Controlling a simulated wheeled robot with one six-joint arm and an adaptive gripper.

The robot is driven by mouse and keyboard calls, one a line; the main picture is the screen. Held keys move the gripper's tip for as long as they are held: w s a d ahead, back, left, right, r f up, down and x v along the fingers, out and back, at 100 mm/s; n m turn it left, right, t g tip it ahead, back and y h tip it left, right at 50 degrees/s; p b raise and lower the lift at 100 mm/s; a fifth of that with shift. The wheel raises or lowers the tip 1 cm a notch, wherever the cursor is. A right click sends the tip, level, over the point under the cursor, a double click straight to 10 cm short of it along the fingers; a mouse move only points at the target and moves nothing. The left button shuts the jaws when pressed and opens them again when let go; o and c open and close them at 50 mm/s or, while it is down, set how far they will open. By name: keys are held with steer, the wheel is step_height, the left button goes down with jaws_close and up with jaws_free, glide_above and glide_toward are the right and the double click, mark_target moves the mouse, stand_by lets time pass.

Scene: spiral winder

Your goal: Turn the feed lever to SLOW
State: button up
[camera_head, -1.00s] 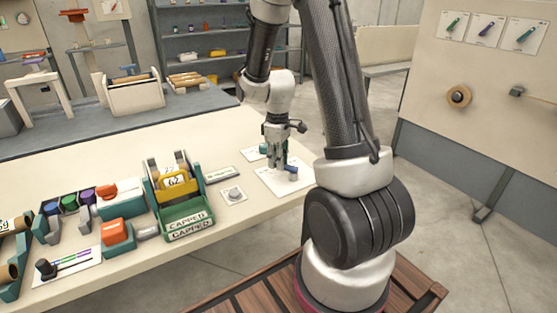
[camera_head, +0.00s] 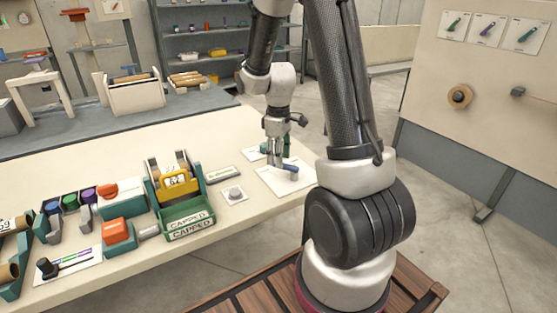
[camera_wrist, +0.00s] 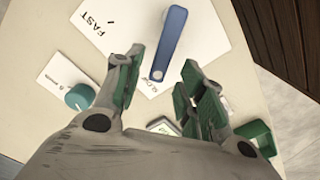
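The feed lever is a blue bar (camera_wrist: 172,40) on a white card (camera_wrist: 115,38) in the wrist view. Its grey round end lies near the gap between my fingers, and the blue bar runs up and slightly right from there. The card reads FAST at its upper left; a second label near the round end is partly hidden by my finger. My gripper (camera_wrist: 163,82) is open with nothing between its pads. In the head view my gripper (camera_head: 274,158) hangs just above and left of the blue lever (camera_head: 289,168); I cannot tell whether they touch.
A teal knob (camera_wrist: 80,96) sits on a small card beside the lever card. A green-and-yellow holder (camera_head: 178,187) and a grey button on a card (camera_head: 235,194) stand to the left on the table. The table's right edge is close to the lever card.

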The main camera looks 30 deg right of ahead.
step_height(320, 180, up, 10)
stand_by(0.3)
stand_by(0.4)
steer(key=s+a+r+m+t, duration=0.2)
steer(key=s+r, duration=0.3)
steer(key=s, duration=0.5)
steer(key=s+a+r+m+t, duration=0.2)
steer(key=s+r+m, duration=0.2)
steer(key=s, duration=0.6)
step_height(320, 180, up, 2)
steer(key=shift+s+a+r+m, duration=0.2)
steer(key=shift+s+a+m, duration=0.05)
steer(key=shift+a+m, duration=0.15)
